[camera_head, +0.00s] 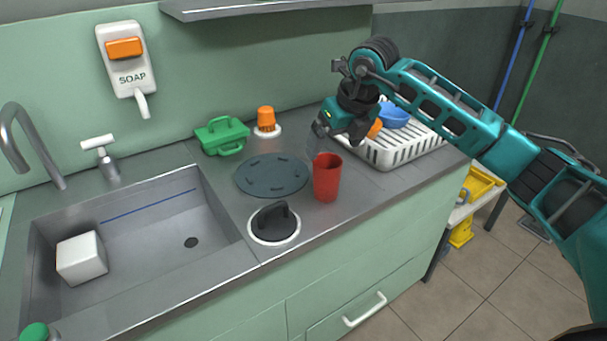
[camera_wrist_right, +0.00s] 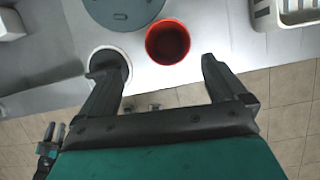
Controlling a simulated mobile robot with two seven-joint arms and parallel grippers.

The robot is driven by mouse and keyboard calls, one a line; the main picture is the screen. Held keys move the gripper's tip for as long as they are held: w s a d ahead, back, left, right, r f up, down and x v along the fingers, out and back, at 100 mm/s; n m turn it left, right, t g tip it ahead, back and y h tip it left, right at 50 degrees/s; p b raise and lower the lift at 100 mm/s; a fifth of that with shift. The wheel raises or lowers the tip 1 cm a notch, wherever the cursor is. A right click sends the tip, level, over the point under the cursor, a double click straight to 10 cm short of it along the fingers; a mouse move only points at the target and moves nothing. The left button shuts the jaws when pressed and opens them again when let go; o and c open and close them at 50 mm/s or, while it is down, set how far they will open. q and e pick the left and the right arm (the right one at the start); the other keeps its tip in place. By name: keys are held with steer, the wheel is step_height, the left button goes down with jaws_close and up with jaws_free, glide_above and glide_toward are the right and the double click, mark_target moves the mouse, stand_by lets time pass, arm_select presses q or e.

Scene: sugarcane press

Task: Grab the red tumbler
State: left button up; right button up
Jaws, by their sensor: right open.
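The red tumbler (camera_head: 327,178) stands upright on the steel counter, right of the round grey mat. In the right wrist view the tumbler (camera_wrist_right: 167,42) is seen from above, its open mouth up and empty. My right gripper (camera_head: 318,140) is above and behind the tumbler in the head view, pointing down. In the right wrist view its two fingers (camera_wrist_right: 160,75) are spread wide. The tumbler lies ahead of the gap between the fingertips, not between them.
A black-handled round plug (camera_head: 274,224) in a white ring sits close left of the tumbler. The round mat (camera_head: 272,176) lies behind it. A white dish rack (camera_head: 392,153) with a blue bowl stands to the right. The sink (camera_head: 140,245) holds a white block. The counter's front edge is near.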

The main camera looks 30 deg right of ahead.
mark_target(325, 173)
steer(key=x, duration=0.4)
steer(key=d+x, duration=0.1)
steer(key=x, duration=0.2)
steer(key=shift+w+b, duration=0.2)
steer(key=shift+b, duration=0.1)
steer(key=shift+x, duration=2.75)
steer(key=shift+s+d, duration=0.15)
steer(key=shift+s, duration=0.1)
steer(key=shift+c, duration=0.4)
steer(key=c, duration=1)
steer(key=shift+r, duration=0.1)
